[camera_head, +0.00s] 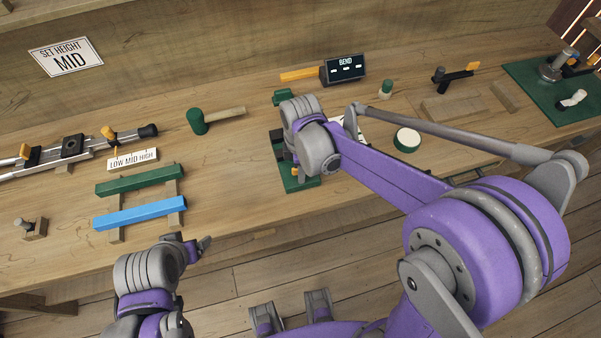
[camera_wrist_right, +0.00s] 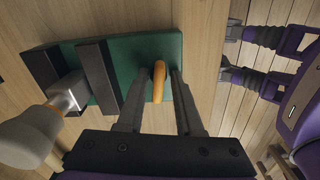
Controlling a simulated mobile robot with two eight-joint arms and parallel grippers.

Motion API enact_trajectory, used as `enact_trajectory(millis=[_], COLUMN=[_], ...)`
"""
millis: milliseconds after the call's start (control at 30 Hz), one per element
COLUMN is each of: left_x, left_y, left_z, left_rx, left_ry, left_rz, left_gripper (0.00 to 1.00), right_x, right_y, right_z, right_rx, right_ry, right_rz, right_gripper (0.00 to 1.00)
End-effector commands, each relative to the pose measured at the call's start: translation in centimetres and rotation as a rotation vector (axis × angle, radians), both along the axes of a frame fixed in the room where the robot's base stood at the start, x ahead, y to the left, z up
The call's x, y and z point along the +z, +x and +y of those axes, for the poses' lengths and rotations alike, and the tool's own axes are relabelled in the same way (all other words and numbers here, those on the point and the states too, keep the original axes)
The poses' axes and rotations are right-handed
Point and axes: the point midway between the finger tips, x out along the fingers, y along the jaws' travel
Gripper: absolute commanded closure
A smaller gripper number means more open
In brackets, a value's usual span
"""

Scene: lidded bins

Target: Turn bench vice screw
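The bench vice sits on a green base plate (camera_head: 308,184), mostly hidden under my right wrist in the head view. In the right wrist view its green plate (camera_wrist_right: 138,50) carries two dark jaws (camera_wrist_right: 98,75) with a grey metal block (camera_wrist_right: 70,92) between them. The orange screw handle (camera_wrist_right: 158,82) stands between the two fingers of my right gripper (camera_wrist_right: 160,74). The fingers are apart, with a small gap on each side of the handle. My left gripper (camera_head: 198,246) is over the bench's front edge, away from the vice; its finger opening is unclear.
Green (camera_head: 140,181) and blue (camera_head: 139,212) bars lie to the left on wooden supports. A green-headed mallet (camera_head: 196,121) lies behind them. A white-topped green disc (camera_head: 407,139) is right of the vice. A rounded grey piece (camera_wrist_right: 28,135) is close in the wrist view.

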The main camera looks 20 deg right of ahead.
Motion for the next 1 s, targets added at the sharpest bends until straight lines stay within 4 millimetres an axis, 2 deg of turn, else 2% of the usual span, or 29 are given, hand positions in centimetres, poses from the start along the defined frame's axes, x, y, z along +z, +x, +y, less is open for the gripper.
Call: enact_trajectory(millis=[200, 400, 567, 833, 1000], left_x=[0.11, 0.11, 0.04, -0.33, -0.32], left_y=[0.05, 0.04, 0.02, -0.07, -0.06], left_z=[0.0, 0.0, 0.0, 0.0, 0.0], left_rx=[0.0, 0.0, 0.0, 0.0, 0.0], left_ry=[0.0, 0.0, 0.0, 0.0, 0.0], left_rz=[-0.001, -0.001, 0.0, 0.002, 0.002], left_gripper=[0.2, 0.2, 0.2, 0.2, 0.2], right_x=[0.09, 0.1, 0.09, 0.08, 0.12], right_y=[0.05, 0.06, 0.05, 0.04, 0.05], right_z=[-0.01, 0.0, 0.0, -0.01, -0.01], right_rx=[0.0, 0.0, 0.033, 0.323, 0.354], right_ry=[0.0, 0.0, 0.0, -0.001, -0.001], right_rz=[-0.001, -0.001, 0.0, -0.001, -0.001], right_gripper=[0.65, 1.0, 1.0, 1.0, 1.0])
